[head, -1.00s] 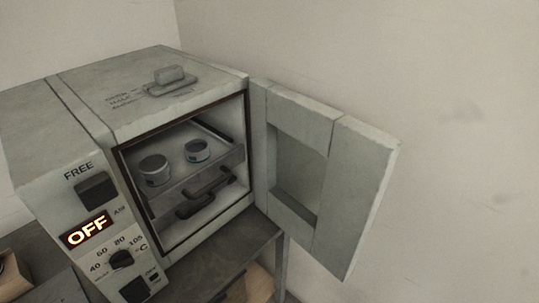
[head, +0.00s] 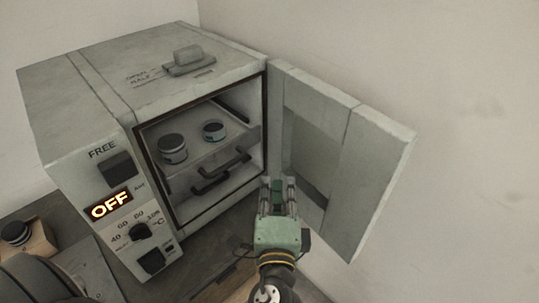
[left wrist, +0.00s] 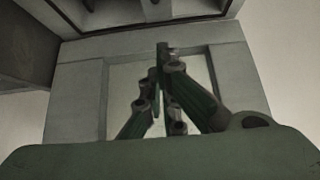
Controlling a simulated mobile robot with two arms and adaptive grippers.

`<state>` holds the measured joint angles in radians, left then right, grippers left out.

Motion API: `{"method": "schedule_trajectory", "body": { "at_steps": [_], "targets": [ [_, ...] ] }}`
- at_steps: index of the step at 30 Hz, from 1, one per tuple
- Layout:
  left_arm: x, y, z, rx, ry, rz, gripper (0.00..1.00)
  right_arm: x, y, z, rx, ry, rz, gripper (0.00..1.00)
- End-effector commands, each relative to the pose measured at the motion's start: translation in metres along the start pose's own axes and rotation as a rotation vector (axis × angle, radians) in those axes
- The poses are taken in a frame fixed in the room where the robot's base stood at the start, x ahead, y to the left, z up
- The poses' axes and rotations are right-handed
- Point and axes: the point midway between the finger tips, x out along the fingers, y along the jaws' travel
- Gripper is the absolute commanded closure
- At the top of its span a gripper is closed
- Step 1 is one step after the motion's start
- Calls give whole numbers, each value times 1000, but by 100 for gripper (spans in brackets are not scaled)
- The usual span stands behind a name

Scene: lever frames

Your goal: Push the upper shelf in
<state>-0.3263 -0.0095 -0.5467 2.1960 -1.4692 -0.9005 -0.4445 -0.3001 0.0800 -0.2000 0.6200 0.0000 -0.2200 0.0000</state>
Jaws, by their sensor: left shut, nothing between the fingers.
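The upper shelf (head: 212,150) is a grey tray inside the open oven (head: 90,80), with two small round tins (head: 173,148) (head: 213,131) on it. It sticks out a little toward the opening, with a dark handle on its front. A second dark handle (head: 210,184) shows below it. My left gripper (head: 278,182) is in front of the opening, to the right of and below the shelf, apart from it. Its fingers are shut and empty. In the left wrist view the closed green fingers (left wrist: 160,75) point at the open door's inner face. My right gripper is not seen.
The oven door (head: 340,150) stands wide open to the right, close beside my left gripper. A control panel with an OFF display (head: 111,205) is on the oven's front left. A dark tin (head: 16,232) stands at the lower left.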

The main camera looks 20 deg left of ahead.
Motion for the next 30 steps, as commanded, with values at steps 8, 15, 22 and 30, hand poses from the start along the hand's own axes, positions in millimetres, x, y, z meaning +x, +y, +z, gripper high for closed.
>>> {"method": "schedule_trajectory", "body": {
  "at_steps": [8, 15, 22, 30],
  "targets": [
    [41, -7, 0, 4, -2, -6, 100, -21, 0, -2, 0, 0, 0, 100],
    [94, -6, 0, 2, -1, -4, 100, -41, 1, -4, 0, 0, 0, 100],
    [119, -4, 20, 4, 0, -1, 100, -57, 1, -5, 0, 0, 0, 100],
    [127, 0, 29, 0, 0, 0, 100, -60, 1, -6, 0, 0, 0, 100]
  ]
}}
